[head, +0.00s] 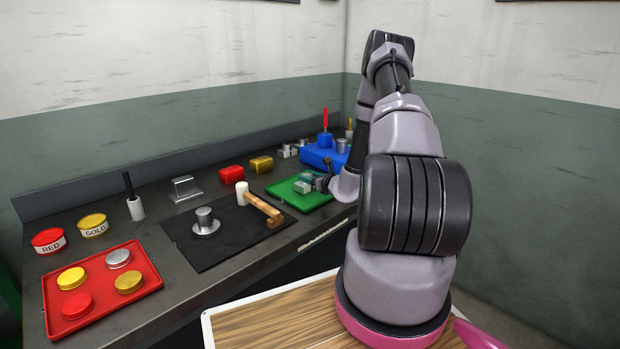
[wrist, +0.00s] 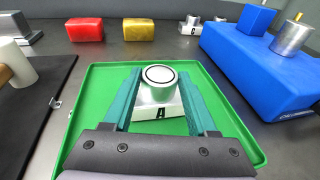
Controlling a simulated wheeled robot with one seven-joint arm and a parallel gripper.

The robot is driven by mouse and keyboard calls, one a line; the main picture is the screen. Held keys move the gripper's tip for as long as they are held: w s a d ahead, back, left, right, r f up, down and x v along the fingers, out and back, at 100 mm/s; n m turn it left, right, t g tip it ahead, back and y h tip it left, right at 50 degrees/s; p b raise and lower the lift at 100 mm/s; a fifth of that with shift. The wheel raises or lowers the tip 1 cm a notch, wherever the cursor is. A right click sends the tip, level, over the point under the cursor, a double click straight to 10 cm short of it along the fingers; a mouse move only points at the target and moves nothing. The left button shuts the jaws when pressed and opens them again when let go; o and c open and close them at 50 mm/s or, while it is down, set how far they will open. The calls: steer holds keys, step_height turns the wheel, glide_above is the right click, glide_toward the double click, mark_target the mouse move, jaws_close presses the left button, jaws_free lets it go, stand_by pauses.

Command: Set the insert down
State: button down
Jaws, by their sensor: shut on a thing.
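The insert (wrist: 158,95) is a silver block marked A with a round cylinder on top, ringed in black. My gripper (wrist: 160,88) has its teal fingers shut on it, one on each side. They are over the green tray (wrist: 90,103), inside its rim in the wrist view. I cannot tell whether the insert's base touches the tray floor. In the head view the green tray (head: 290,197) lies at the right part of the bench, and my gripper (head: 309,184) is over it, with the insert small and partly hidden by the fingers.
A blue block (wrist: 245,75) holding a silver cylinder stands right of the tray. Red (wrist: 84,29) and yellow (wrist: 139,29) blocks stand behind it. A black mat (head: 225,240) with a mallet (head: 262,207) is at left. A red tray (head: 105,285) holds several discs.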

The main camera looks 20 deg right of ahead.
steer(key=shift+f, duration=0.1)
steer(key=shift+c, duration=1)
jaws_free()
